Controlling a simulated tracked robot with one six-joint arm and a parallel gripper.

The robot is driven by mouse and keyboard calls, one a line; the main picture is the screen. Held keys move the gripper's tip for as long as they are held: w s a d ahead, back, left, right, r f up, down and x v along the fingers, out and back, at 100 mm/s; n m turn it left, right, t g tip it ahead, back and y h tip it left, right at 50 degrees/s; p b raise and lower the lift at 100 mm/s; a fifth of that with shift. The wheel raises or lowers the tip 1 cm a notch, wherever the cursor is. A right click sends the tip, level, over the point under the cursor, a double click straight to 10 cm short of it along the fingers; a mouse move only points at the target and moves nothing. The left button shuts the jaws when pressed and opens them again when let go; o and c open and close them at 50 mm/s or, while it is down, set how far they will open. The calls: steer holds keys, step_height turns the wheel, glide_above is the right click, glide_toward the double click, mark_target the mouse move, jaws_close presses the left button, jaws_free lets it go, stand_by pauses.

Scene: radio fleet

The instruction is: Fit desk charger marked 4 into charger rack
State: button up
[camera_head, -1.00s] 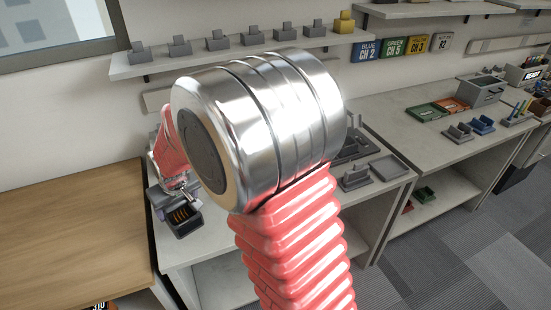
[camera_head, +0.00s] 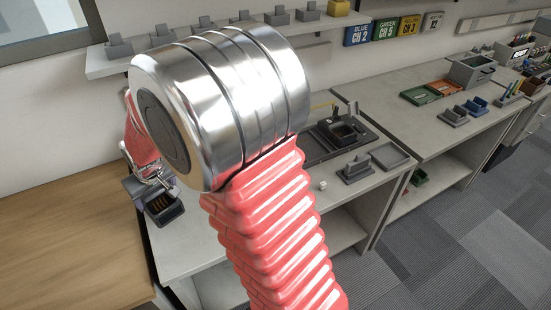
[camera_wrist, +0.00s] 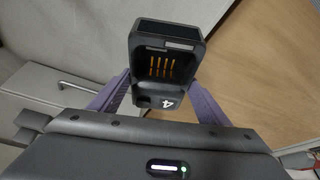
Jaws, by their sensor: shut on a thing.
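My gripper (camera_wrist: 157,98) is shut on a dark charger (camera_wrist: 160,34) with a white 4 on its lower edge and brass contacts in its pocket. The purple fingers press its two sides. In the head view the charger (camera_head: 164,209) hangs from my gripper (camera_head: 152,183) at the left end of the grey counter, close to the wooden desk. What looks like the charger rack (camera_head: 318,153), a black tray with a dark charger-like block in it, lies on the counter right of my arm. My arm hides part of its left side.
A small white cube (camera_head: 323,185) lies at the counter's front edge. The wooden desk (camera_head: 65,235) is bare. A wall shelf (camera_head: 110,66) holds several grey stands.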

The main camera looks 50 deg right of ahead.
steer(key=shift+d, duration=0.15)
steer(key=d+r+m, duration=0.2)
steer(key=d+r, duration=0.1)
steer(key=d, duration=1.7)
steer(key=s+d+r, duration=0.1)
steer(key=s+d, duration=0.2)
steer(key=d, duration=0.8)
steer(key=s+d+r+m+h, duration=0.1)
steer(key=s+d, duration=0.3)
steer(key=d, duration=0.7)
steer(key=shift+r+m, duration=0.3)
steer(key=shift+r, duration=0.25)
steer(key=shift+f, duration=0.1)
steer(key=shift+f, duration=3.05)
steer(key=shift+f, duration=1.85)
